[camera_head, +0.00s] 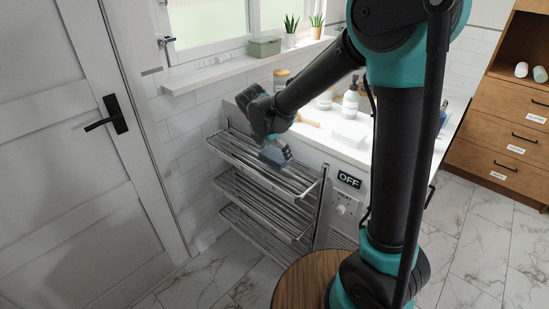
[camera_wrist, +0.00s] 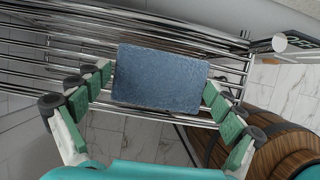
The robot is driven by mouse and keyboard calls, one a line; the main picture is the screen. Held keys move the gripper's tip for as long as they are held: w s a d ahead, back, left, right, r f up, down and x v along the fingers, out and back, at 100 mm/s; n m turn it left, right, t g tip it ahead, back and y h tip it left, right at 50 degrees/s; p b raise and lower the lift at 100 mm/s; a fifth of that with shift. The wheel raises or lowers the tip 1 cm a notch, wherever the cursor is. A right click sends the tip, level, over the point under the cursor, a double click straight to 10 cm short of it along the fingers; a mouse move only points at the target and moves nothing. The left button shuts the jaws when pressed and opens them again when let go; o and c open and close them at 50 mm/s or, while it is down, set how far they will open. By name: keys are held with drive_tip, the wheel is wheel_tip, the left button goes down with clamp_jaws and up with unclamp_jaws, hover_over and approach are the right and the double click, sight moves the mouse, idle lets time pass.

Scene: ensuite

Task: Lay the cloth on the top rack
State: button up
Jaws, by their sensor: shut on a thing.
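The cloth is a small blue folded rectangle (camera_head: 273,157), and it also shows in the wrist view (camera_wrist: 160,78). My gripper (camera_head: 279,146) is shut on it; in the wrist view the green-padded fingers (camera_wrist: 160,88) stand at its left and right edges. The top rack (camera_head: 232,152) is a shelf of chrome bars on the wall rack. The cloth is over the top rack's bars (camera_wrist: 60,68), towards its right half. I cannot tell whether it touches the bars. My gripper reaches the rack from above.
Lower chrome shelves (camera_head: 262,232) hang below the top one. A white counter (camera_head: 345,145) with bottles stands right of the rack, above an OFF sign (camera_head: 349,180) and a dial. A round wooden stool (camera_head: 300,280) is in front. A white door (camera_head: 85,150) is at left.

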sight(273, 155)
drive_tip(key=shift+f, duration=1.4)
drive_tip(key=shift+f, duration=0.1)
drive_tip(key=o, duration=0.8)
drive_tip(key=v, duration=1.2)
drive_tip(key=s+d+f+m+y, duration=0.1)
drive_tip(key=s+d+f+m, duration=0.15)
drive_tip(key=d+m, duration=0.45)
drive_tip(key=s+d+f+m, duration=0.1)
drive_tip(key=d+f+m, duration=0.2)
drive_tip(key=d+m, duration=0.35)
drive_tip(key=s+d+f+m, duration=0.2)
drive_tip(key=s+d+m, duration=0.2)
drive_tip(key=m, duration=0.1)
drive_tip(key=s+d+f+m+y, duration=0.1)
drive_tip(key=s+d+f+m, duration=0.2)
drive_tip(key=s+d+m, duration=0.1)
drive_tip(key=s+d+f+m, duration=0.2)
drive_tip(key=s+d+m, duration=0.1)
drive_tip(key=d+m, duration=0.2)
drive_tip(key=shift+s+d+f+m+t+y, duration=0.15)
drive_tip(key=shift+s+d+m+t+y, duration=0.15)
drive_tip(key=shift+s+m+t+y, duration=0.15)
